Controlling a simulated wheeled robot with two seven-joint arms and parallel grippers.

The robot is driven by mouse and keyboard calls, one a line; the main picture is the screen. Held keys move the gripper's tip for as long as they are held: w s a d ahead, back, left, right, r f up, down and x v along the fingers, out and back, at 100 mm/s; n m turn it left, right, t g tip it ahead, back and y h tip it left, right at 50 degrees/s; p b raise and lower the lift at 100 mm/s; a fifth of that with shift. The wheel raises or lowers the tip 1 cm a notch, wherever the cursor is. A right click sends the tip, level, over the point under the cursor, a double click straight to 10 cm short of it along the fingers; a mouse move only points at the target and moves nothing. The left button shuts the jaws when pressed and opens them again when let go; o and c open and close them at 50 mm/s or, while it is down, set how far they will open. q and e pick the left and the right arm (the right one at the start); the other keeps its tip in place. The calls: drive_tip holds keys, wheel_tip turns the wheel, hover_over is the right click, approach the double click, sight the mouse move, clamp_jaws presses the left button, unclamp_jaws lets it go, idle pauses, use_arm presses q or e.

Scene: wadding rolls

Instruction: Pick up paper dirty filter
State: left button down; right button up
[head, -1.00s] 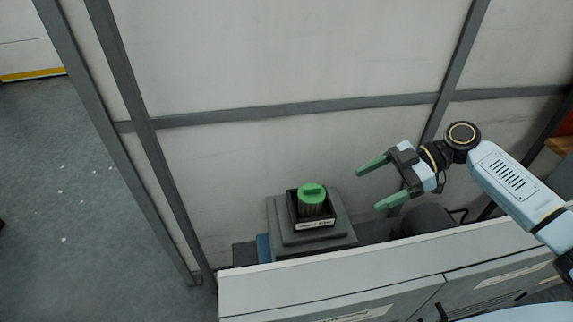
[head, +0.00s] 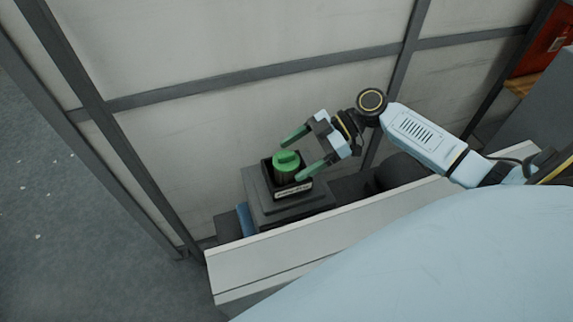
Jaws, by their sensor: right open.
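The filter (head: 287,168) is a dark ribbed cylinder with a green cap. It stands upright in a black square holder with a white label (head: 293,190) on a grey stepped pedestal (head: 262,209). My right gripper (head: 297,155) is open, with its two green fingers pointing left toward the filter. One fingertip shows behind the cap and the other at its right front. Whether the fingers touch the filter cannot be told. My left gripper is not in view.
A white-topped cabinet (head: 245,262) runs along the front of the pedestal. A pale panelled wall (head: 230,45) with grey beams stands behind. A dark rounded object (head: 402,172) sits right of the pedestal. Grey floor (head: 60,200) lies open at the left.

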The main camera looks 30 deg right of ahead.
sight(286, 164)
drive_tip(key=x, duration=0.3)
drive_tip(key=shift+w+a+p, duration=0.15)
drive_tip(key=shift+w+p, duration=0.1)
drive_tip(key=shift+p, duration=0.1)
drive_tip(key=c, duration=1.1)
drive_tip(key=shift+r, duration=0.1)
